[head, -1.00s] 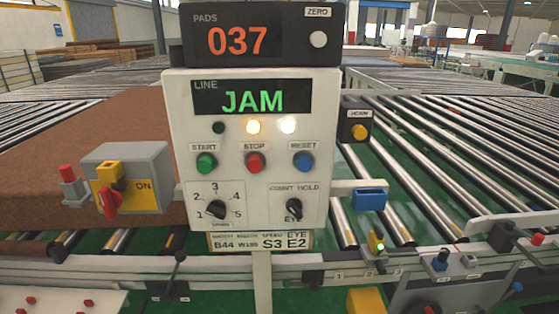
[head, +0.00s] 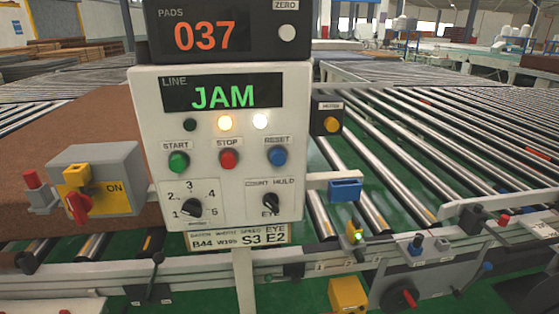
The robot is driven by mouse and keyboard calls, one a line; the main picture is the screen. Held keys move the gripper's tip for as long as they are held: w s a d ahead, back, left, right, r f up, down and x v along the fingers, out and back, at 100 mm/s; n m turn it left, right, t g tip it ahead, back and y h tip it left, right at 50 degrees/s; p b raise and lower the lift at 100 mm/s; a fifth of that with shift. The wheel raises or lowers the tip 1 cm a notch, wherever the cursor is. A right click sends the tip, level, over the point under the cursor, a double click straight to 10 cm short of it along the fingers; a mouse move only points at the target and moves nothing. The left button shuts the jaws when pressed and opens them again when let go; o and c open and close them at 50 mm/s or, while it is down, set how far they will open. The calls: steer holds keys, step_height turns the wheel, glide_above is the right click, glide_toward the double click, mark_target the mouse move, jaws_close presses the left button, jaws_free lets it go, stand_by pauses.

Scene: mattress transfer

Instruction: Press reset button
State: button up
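The blue reset button (head: 277,156) sits under a RESET label on the white control panel (head: 290,104), right of the red stop button (head: 228,159) and the green start button (head: 178,162). The line display (head: 222,93) reads JAM in green. Two lamps below it are lit, one yellow (head: 224,122) and one whitish (head: 260,121); a dark green lamp beside them looks unlit. My gripper is not in view.
A counter box (head: 210,33) reading 037 tops the panel. A grey switch box (head: 108,180) with a red handle is at left. Roller conveyors (head: 430,150) and a brown pad (head: 70,155) lie behind; a rail (head: 200,272) crosses in front.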

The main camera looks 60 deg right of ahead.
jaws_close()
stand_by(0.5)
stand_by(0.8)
